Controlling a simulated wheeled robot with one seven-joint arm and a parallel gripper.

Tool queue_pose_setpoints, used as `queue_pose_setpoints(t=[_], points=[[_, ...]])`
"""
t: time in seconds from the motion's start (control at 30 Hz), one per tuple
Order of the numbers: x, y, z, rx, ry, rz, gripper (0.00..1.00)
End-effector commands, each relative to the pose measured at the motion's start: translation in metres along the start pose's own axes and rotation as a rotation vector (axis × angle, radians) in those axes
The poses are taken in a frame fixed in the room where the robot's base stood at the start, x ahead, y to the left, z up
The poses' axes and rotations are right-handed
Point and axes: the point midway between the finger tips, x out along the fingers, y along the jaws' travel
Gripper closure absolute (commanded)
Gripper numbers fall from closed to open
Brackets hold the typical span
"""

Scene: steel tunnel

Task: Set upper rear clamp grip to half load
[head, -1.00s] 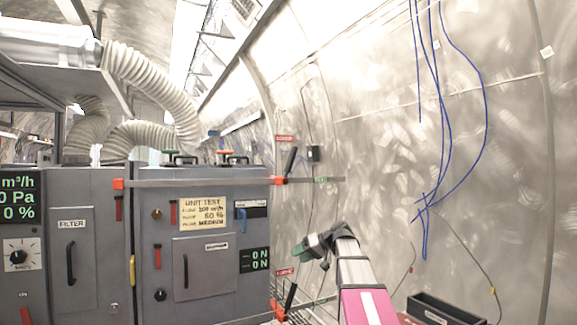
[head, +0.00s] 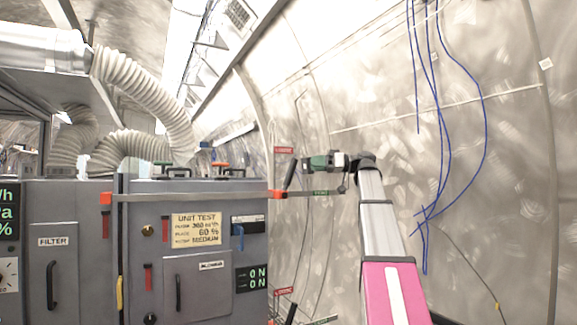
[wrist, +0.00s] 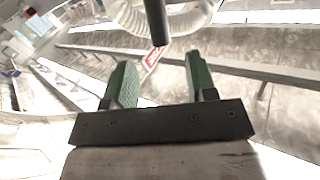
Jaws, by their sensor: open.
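The upper clamp has an orange body (head: 278,194) at the right end of the bar across the cabinet top. Its black grip (head: 290,174) stands up from the body, tilted a little to the right. In the wrist view a black grip end (wrist: 156,22) shows ahead, between and beyond the green fingers. My gripper (head: 308,164) is open and empty, just right of the grip in the head view. The wrist view shows its fingers apart (wrist: 160,62). I see no contact. A two-line force display (head: 251,279) on the cabinet seems to read 0 N on both lines.
The grey cabinet (head: 210,305) with a yellow test card (head: 197,230) stands left. A lower clamp grip (head: 291,312) is partly in view below. Blue cables (head: 443,130) hang on the wall at right. A ribbed hose (head: 150,90) curves above the cabinet.

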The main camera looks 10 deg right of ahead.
Motion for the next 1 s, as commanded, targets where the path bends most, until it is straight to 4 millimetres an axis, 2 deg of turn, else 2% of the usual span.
queue_pose_setpoints(t=[0.3, 0.5, 0.7, 1.0], points=[[0.054, 0.0, 0.001, 0.002, -0.001, -0.001, 0.48], [0.084, 0.0, 0.001, 0.002, -0.002, 0.0, 0.48], [0.098, 0.0, 0.001, 0.002, -0.001, 0.002, 0.48], [0.1, 0.001, 0.002, 0.003, -0.001, 0.002, 0.48]])
